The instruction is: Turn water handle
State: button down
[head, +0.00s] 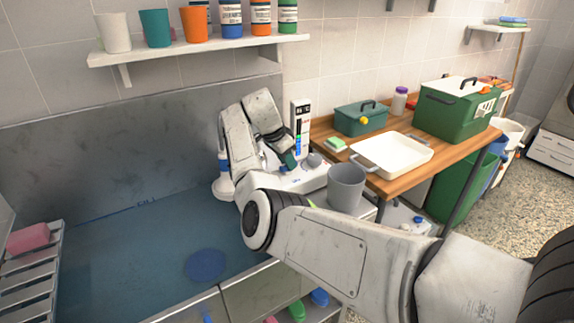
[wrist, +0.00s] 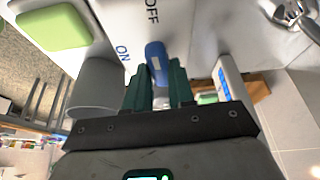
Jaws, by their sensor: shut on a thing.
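The water handle (wrist: 155,57) is a blue lever on a white housing (wrist: 185,30) in the wrist view. Printed words OFF and ON stand beside it: OFF past its far end, ON to its left. My gripper (wrist: 160,72) has dark green fingers on either side of the handle and is shut on it. Its gripped end is partly hidden between the fingers. In the head view my gripper (head: 287,160) reaches down to the white housing (head: 305,180) at the tub's right end. The handle is too small and covered there to make out clearly.
A grey cup (head: 346,186) stands close to the right of my gripper. A wooden table (head: 390,184) holds a white tray (head: 392,158) and green boxes. The blue tub (head: 130,260) lies left. A shelf (head: 200,47) with cups and bottles hangs above.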

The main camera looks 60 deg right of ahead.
jog(key=shift+r+m, duration=0.1)
jog(key=shift+m, duration=0.5)
jog(key=c, duration=1)
grip_release()
jog(key=shift+o, duration=0.2)
jog(key=shift+b, duration=0.3)
jog(key=b+v, duration=0.1)
jog(key=v, duration=0.9)
jog(key=shift+w+r, duration=0.3)
jog(key=shift+r, duration=0.05)
